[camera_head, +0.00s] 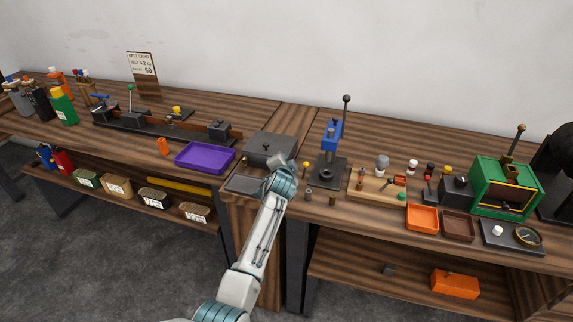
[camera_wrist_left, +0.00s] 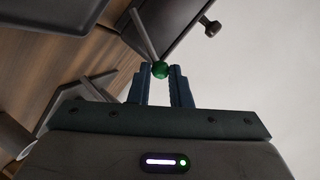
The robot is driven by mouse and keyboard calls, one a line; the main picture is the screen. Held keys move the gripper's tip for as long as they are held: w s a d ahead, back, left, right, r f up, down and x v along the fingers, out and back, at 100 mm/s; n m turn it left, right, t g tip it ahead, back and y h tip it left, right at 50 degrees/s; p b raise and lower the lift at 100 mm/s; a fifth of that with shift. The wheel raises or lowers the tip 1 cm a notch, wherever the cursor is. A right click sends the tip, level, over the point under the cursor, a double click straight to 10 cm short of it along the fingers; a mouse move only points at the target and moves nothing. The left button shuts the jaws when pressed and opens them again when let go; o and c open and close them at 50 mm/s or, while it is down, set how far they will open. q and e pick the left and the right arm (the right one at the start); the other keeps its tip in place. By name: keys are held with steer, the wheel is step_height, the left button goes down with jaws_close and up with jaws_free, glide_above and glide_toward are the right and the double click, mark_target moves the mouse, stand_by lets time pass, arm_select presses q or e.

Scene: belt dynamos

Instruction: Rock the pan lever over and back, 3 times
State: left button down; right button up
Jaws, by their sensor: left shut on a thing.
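The pan lever shows in the left wrist view as a thin grey rod (camera_wrist_left: 145,35) ending in a green ball (camera_wrist_left: 160,69). My left gripper (camera_head: 283,166) is shut on this green ball, which sits between its two blue fingertips. In the head view the gripper is just in front of a dark grey box (camera_head: 268,146) with a small knob on top, and my gripper and wrist hide the lever. A shallow dark pan (camera_head: 243,185) lies in front of the box, left of my wrist. My right gripper is in neither view.
A purple tray (camera_head: 205,157) stands to the left. A blue press (camera_head: 330,137) with a tall black-knobbed lever stands close on the right, with a wooden board (camera_head: 376,187) of small parts beyond it. A shelf (camera_head: 165,200) below holds labelled bins.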

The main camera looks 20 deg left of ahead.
arm_select(q)
steer(key=shift+f, duration=0.2)
stand_by(0.4)
steer(key=c, duration=1.3)
jaws_free()
steer(key=shift+s+d, duration=0.1)
steer(key=shift+s+r, duration=0.1)
steer(key=shift+s, duration=0.1)
steer(key=b+v, duration=0.1)
steer(key=v, duration=0.9)
steer(key=shift+s+d+b, duration=0.1)
steer(key=shift+b, duration=0.3)
